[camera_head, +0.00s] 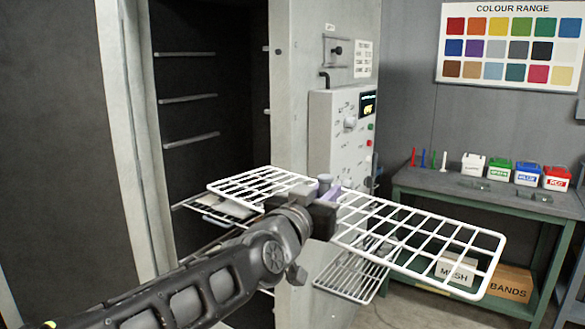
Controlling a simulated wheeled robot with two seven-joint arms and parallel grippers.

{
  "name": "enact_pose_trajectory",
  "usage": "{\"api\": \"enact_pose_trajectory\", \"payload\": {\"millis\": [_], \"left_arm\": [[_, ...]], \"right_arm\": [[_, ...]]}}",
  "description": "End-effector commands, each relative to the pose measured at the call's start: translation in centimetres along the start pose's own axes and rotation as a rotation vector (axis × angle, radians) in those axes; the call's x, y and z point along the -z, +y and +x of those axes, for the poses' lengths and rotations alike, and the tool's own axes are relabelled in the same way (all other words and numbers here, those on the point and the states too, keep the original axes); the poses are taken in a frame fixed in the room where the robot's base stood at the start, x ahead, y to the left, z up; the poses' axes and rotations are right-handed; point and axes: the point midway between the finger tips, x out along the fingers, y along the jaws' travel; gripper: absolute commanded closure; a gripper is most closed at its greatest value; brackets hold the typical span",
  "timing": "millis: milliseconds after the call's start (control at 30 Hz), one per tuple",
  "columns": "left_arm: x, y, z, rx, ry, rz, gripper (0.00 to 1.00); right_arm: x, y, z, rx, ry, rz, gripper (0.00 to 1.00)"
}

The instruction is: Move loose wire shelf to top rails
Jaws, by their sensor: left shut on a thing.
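A white wire shelf (425,213) extends across the middle of the view, one part left of my left gripper and a longer part to its right. My left gripper (326,190) is shut on the wire shelf near its middle and hides that part. The shelf is held in the air in front of the open cabinet. On the cabinet's inner left wall are a top rail (185,54), a middle rail (188,98) and a lower rail (190,138). Short rail ends show on the opposite side. My right gripper is not in view.
A greyer wire rack (350,278) shows below the held shelf; its support is hidden. The cabinet's front post and control panel (342,135) stand just behind my gripper. A green bench (410,183) with small tubs is at right. A colour chart (510,45) hangs above.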

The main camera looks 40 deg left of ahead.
Motion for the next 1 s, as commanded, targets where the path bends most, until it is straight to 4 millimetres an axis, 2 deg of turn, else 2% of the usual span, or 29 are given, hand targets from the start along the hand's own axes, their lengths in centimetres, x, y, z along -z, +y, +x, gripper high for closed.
{"api": "enact_pose_trajectory", "payload": {"millis": [100, 333, 467, 667, 833, 1000], "left_arm": [[-2.5, 1.5, 1.4, -0.011, -0.001, -0.003, 1.00], [-7.0, 3.6, 3.4, -0.021, -0.001, 0.001, 1.00], [-10.9, 5.0, 4.6, -0.030, -0.004, 0.005, 1.00], [-17.6, 7.2, 6.0, -0.047, -0.007, 0.005, 1.00], [-24.8, 9.5, 6.7, -0.077, -0.011, 0.004, 1.00], [-31.8, 11.7, 6.3, -0.116, -0.008, 0.001, 1.00]], "right_arm": [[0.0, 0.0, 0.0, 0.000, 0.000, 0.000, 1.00], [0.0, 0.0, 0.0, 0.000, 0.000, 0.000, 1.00], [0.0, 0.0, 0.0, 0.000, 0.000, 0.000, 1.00], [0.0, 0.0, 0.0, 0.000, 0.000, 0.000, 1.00], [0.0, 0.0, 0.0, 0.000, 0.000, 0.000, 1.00], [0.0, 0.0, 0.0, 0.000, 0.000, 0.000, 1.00]]}}
